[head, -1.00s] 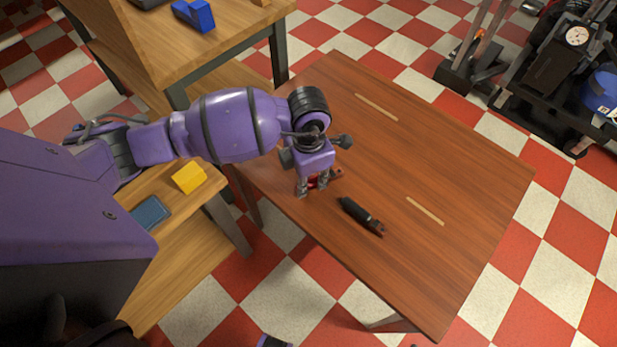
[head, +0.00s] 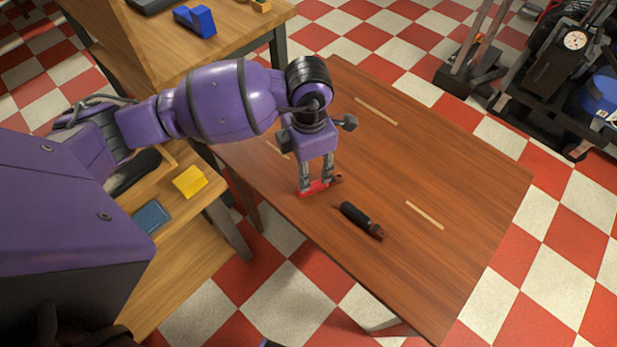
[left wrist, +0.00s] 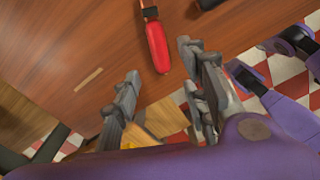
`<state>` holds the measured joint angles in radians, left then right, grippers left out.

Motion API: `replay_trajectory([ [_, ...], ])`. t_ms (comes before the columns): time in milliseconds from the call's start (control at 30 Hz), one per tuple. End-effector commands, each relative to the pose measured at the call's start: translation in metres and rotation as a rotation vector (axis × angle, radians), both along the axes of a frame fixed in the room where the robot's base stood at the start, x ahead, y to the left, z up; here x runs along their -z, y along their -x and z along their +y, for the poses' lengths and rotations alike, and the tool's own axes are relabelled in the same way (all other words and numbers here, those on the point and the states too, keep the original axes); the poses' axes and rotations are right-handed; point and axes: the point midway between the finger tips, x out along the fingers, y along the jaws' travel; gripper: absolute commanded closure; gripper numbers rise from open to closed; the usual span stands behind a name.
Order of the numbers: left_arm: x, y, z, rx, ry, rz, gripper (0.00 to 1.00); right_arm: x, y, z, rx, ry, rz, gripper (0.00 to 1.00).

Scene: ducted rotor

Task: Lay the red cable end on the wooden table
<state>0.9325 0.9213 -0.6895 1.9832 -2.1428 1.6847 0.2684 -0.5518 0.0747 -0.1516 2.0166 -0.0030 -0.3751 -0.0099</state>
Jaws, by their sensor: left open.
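The red cable end (head: 314,190) appears to lie on the wooden table (head: 450,180), near its left edge. A small dark end shows at its right. In the left wrist view the red piece (left wrist: 157,46) is a rounded red body with a dark part at its top. My left gripper (head: 315,183) points down at it, fingers apart. In the left wrist view the open fingers (left wrist: 160,60) stand on either side of the red piece's near end, with visible gaps. Any slight contact is hard to tell. My right gripper is not seen.
A black cylindrical piece (head: 361,220) lies on the table just right of the red one. Pale strips (head: 425,215) mark the tabletop. A lighter wooden bench with a yellow block (head: 190,181) and a blue item (head: 151,217) stands left.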

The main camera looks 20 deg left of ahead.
Motion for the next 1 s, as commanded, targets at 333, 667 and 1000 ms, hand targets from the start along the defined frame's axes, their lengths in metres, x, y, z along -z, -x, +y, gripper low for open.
replay_trajectory([
  [333, -0.046, 0.000, 0.000, 0.001, 0.000, 0.000, 0.60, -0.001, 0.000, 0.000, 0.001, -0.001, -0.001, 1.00],
  [667, -0.042, 0.009, -0.009, 0.004, 0.037, 0.026, 0.60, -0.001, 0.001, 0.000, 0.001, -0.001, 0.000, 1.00],
  [1000, -0.052, 0.146, -0.204, -0.265, 1.057, 0.502, 0.60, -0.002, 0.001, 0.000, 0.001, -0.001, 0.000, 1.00],
])
